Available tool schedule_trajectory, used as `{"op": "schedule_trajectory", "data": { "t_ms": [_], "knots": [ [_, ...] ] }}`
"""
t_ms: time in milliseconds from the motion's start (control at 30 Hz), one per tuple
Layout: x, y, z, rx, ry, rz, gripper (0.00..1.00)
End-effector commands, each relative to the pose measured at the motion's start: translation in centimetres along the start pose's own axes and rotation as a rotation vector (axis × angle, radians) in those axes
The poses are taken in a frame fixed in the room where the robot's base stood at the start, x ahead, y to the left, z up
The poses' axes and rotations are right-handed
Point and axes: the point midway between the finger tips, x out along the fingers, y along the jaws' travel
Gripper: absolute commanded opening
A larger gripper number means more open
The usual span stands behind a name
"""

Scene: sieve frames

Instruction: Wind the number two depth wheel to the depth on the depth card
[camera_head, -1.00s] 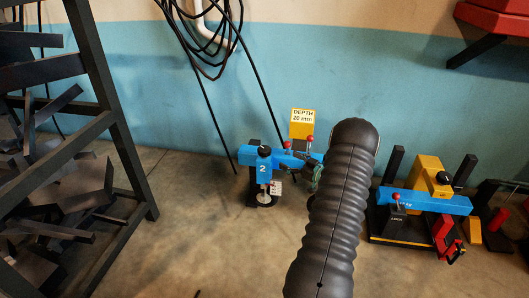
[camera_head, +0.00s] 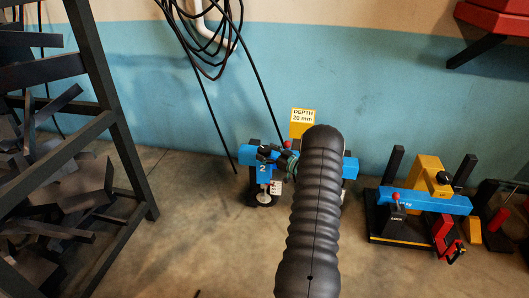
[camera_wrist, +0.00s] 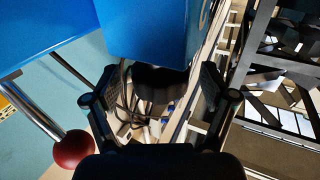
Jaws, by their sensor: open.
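The blue number two unit (camera_head: 263,169) stands on the floor near the wall, with a "2" on its front. The yellow depth card (camera_head: 303,117) behind it reads "DEPTH 20 mm". My gripper (camera_head: 267,154) is at the top of that unit, and my arm covers part of the blue beam. In the wrist view my gripper (camera_wrist: 160,88) is open, one finger on either side of the dark depth wheel (camera_wrist: 160,78) below the blue body (camera_wrist: 150,30). I cannot tell whether the fingers touch it. The wheel is hidden in the head view, and no depth reading is legible.
A red ball knob on a rod (camera_wrist: 73,149) is close beside my left finger in the wrist view. A second blue and yellow machine (camera_head: 425,200) stands to the right. A dark rack (camera_head: 110,120) stands left. Cables (camera_head: 210,45) hang behind. Floor between rack and unit is clear.

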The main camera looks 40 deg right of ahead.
Motion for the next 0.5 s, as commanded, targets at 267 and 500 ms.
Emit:
{"op": "schedule_trajectory", "data": {
  "t_ms": [267,500],
  "knots": [
    [1.18,-0.01,0.03,0.001,0.000,0.001,0.84],
    [1.17,-0.01,0.02,0.001,0.000,0.000,0.71]
  ]
}}
